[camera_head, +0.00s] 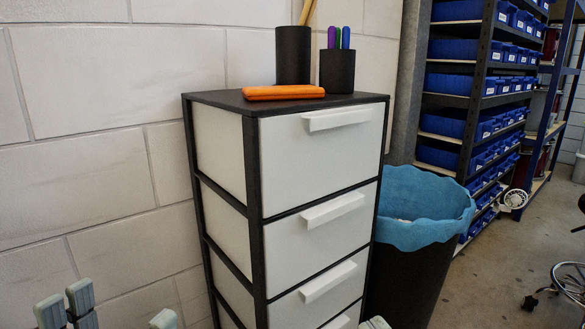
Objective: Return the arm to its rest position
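At the bottom left, two pale grey-green fingertip pads of my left gripper (66,309) show close together, with a dark part between them. How far apart they are in depth is unclear, and nothing is seen held between them. Another pale tip (163,319) shows at the bottom edge, and a small pale piece (375,323) lies farther right at the same edge. I cannot tell for certain which gripper these belong to. The arms themselves are out of the picture.
A white drawer cabinet (318,165) with a black frame stands ahead, drawers shut. On it are an orange case (283,92), a black cup (293,55) and a pen cup (337,71). A bin (408,285) with blue liner stands right; shelving (480,110) is behind.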

